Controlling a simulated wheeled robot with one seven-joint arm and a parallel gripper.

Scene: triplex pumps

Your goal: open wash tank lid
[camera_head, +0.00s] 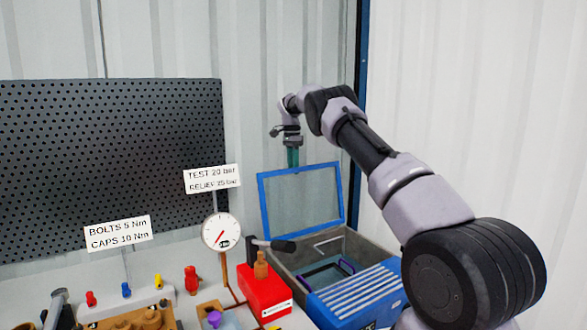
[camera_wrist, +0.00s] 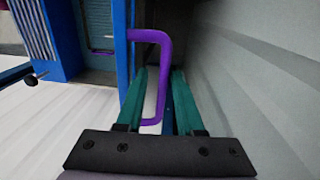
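The wash tank (camera_head: 341,247) is a grey open box. Its blue-framed lid (camera_head: 262,208) stands raised, roughly upright, at the tank's back edge, and the tank's inside shows. In the wrist view the lid's blue edge (camera_wrist: 122,50) runs up and down, with a purple handle (camera_wrist: 164,75) sticking out from it. My gripper (camera_head: 292,158) is just above and behind the lid's top edge. In the wrist view my gripper's teal fingers (camera_wrist: 159,78) stand apart, with the purple handle's bar between them. I cannot tell whether either finger touches it.
A blue ribbed cover (camera_head: 362,292) sits at the tank's front. A red box (camera_head: 264,291) stands left of the tank, and a gauge (camera_head: 221,232) stands behind it. A pegboard (camera_head: 110,160) covers the wall at left. The wall is close behind my gripper.

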